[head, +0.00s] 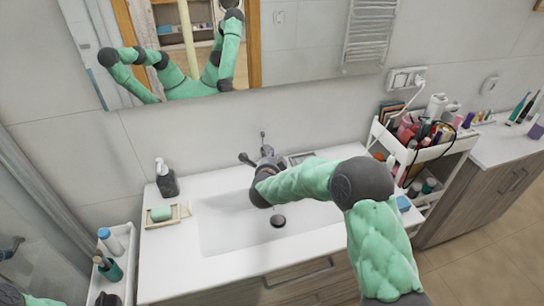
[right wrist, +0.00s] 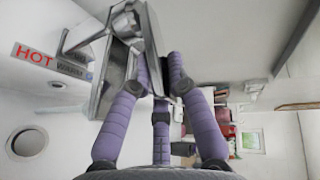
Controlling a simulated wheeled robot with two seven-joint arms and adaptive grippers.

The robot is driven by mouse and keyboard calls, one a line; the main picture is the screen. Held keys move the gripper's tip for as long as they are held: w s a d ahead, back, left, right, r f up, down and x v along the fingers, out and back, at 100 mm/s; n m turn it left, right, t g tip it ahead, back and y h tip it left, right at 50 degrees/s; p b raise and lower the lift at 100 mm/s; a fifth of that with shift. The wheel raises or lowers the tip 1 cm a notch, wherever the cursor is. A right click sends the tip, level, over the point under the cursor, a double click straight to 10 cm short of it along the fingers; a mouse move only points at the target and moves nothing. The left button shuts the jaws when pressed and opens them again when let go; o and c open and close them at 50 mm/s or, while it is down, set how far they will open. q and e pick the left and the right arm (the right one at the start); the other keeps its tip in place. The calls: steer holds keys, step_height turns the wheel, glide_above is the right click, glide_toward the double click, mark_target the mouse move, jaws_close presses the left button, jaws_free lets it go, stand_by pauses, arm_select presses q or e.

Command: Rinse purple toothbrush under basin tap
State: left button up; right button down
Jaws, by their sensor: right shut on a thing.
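The white basin (head: 225,225) is set in the counter, with a dark drain (head: 278,221); the drain also shows in the right wrist view (right wrist: 27,142). The grey metal tap (head: 267,156) stands at its back edge, with thin levers rising from it. My right gripper (head: 265,180) reaches over the basin to the tap, its fingers mostly hidden by my wrist. In the right wrist view its purple-grey fingers (right wrist: 160,85) are closed against the grey tap (right wrist: 118,75). I cannot make out a purple toothbrush. A piece of my left arm shows at the bottom left; its gripper is not visible.
A dark soap dispenser (head: 166,180) and a soap dish with green soap (head: 162,214) stand left of the basin. A white cart (head: 440,150) full of cosmetics stands right. A narrow white tray (head: 128,285) holds bottles at lower left. A mirror (head: 310,45) hangs behind.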

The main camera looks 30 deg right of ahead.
steer(key=c, duration=1.2)
jaws_free()
steer(key=shift+s+a+f, duration=0.1)
steer(key=shift+s+f, duration=0.1)
steer(key=shift+o, duration=0.2)
steer(key=shift+s+r, duration=0.1)
steer(key=shift+r, duration=0.1)
steer(key=shift+s+a+r, duration=0.2)
steer(key=shift+s+a, duration=0.1)
steer(key=shift+s, duration=0.05)
steer(key=v, duration=1.1)
steer(key=shift+f, duration=0.15)
steer(key=shift+d, duration=0.1)
